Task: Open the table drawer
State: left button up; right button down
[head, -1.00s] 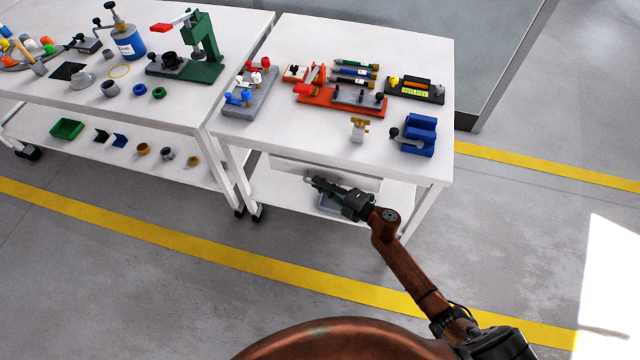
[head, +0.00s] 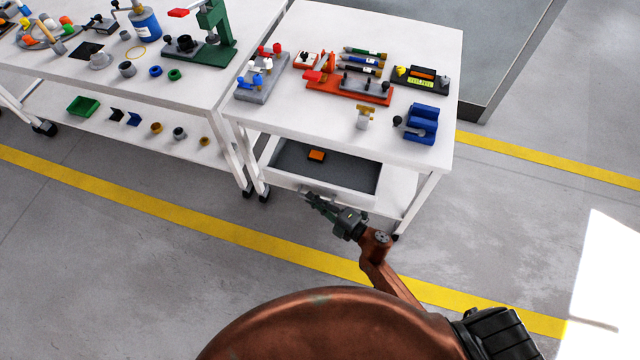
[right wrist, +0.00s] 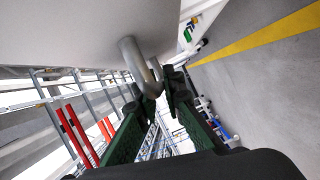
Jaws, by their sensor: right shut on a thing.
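The table drawer (head: 345,175) is pulled out from under the right table's top, and its grey inside shows in the head view. A small orange and black item (head: 316,155) lies in it. My right gripper (head: 314,201) is at the drawer's front face. In the right wrist view, a grey curved bar handle (right wrist: 134,58) stands out from the pale drawer front. My right gripper's green and black fingers (right wrist: 158,92) are shut on this handle. My left gripper is not in view.
The right table top (head: 310,125) holds several tools and fixtures, including a blue block (head: 421,124) near the drawer side. A second table (head: 95,70) stands at the left. The floor in front is clear.

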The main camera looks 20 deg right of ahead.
jog(key=shift+s+a+p, duration=0.15)
jog(key=shift+s+a, duration=0.35)
jog(key=shift+s, duration=0.3)
jog(key=shift+s+a+p, duration=0.1)
jog(key=shift+s+a, duration=0.45)
jog(key=shift+s, duration=0.2)
jog(key=shift+s+a+p, duration=0.15)
jog(key=shift+s+a, duration=0.35)
jog(key=shift+s, duration=0.3)
jog(key=c, duration=2)
grip_release()
jog(key=shift+c, duration=0.2)
jog(key=v, duration=1.2)
jog(key=shift+f, duration=0.15)
